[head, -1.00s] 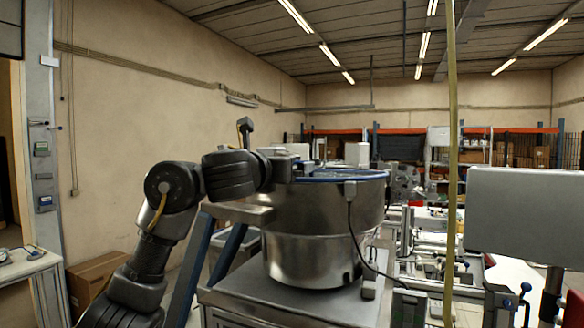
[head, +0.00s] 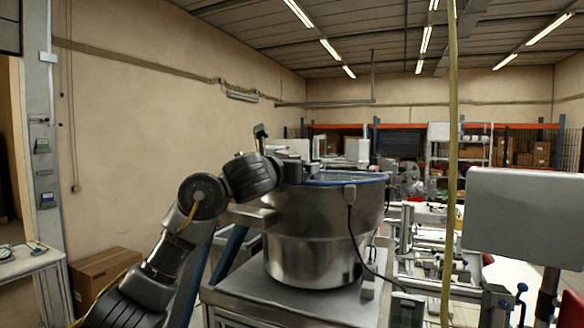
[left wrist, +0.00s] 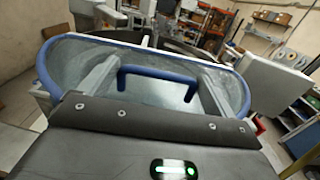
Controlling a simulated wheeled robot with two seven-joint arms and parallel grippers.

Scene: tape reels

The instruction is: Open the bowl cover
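The large metal bowl (head: 318,225) stands on a metal-topped stand. Its cover, with a blue rim (head: 350,182), lies on top and looks closed. In the left wrist view, the cover's blue edge (left wrist: 228,75) curves around a translucent panel, with a blue U-shaped handle (left wrist: 158,72) in the middle. My left gripper (left wrist: 158,88) is open, with its two grey fingers spread on either side of the handle and a gap to it on each side. In the head view, my left gripper (head: 298,170) is at the bowl's left rim, its fingertips partly hidden. My right gripper is not in view.
A dark cable (head: 351,230) hangs down the bowl's right side. A grey panel (head: 525,220) and a thin yellowish vertical pole (head: 452,150) stand at the right. A cardboard box (head: 103,272) sits on the floor at the left.

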